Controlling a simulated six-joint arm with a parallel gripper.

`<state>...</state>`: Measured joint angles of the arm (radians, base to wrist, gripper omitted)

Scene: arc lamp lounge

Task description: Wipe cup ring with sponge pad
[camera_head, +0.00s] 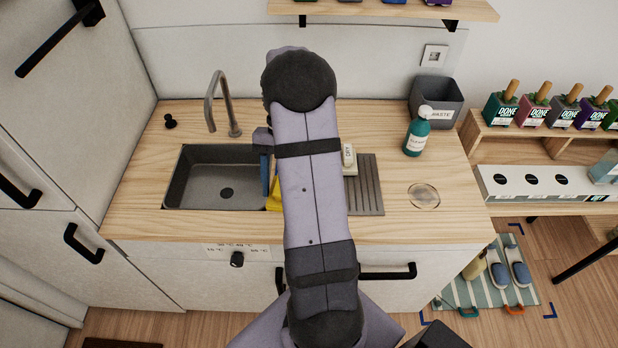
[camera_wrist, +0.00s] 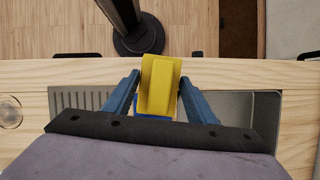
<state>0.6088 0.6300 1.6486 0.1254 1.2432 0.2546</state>
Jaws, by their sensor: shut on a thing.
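The cup ring (camera_head: 423,196) is a faint round mark on the wooden counter, right of the drainboard. It also shows at the left edge of the wrist view (camera_wrist: 10,111). A yellow sponge pad (camera_wrist: 158,88) with a blue part under it sits between the blue fingers of my gripper (camera_wrist: 160,80), which is shut on it. In the head view a little yellow of the pad (camera_head: 273,198) shows at the sink's right side, left of my arm. My arm hides most of my gripper there. The pad is apart from the ring.
The sink (camera_head: 190,185) with its faucet (camera_head: 222,105) is left of my arm. The ribbed drainboard (camera_head: 368,190) and a white block marked DRY (camera_head: 349,158) are to the right. A green bottle (camera_head: 417,135) and grey waste bin (camera_head: 436,98) stand behind the ring.

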